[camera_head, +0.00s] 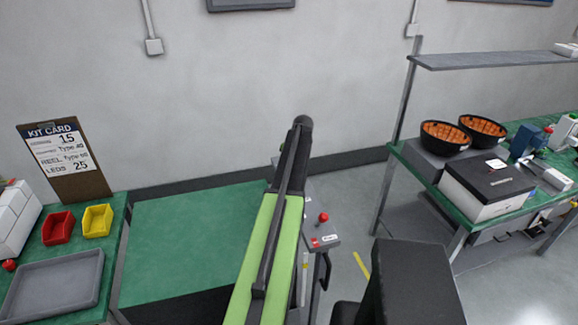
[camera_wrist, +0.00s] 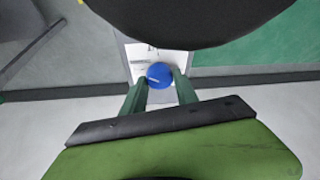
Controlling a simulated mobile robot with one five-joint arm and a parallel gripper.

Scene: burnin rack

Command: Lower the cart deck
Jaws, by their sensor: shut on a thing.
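A flat green deck (camera_head: 185,240) with a dark front edge, which looks like the cart deck, lies left of my arm in the head view. A grey control panel (camera_head: 328,241) with a red knob (camera_head: 323,217) sits at its right side, partly behind my arm. In the wrist view a round blue knob (camera_wrist: 159,75) stands on a pale panel (camera_wrist: 139,54). My gripper (camera_wrist: 160,82) has one finger on each side of the blue knob and is shut on it. The fingers are hidden behind my arm in the head view.
A table at left holds a kit card clipboard (camera_head: 65,160), red (camera_head: 58,228) and yellow (camera_head: 97,221) bins and a grey tray (camera_head: 55,287). A green bench at right carries black bowls (camera_head: 445,137) and a black-topped box (camera_head: 487,184).

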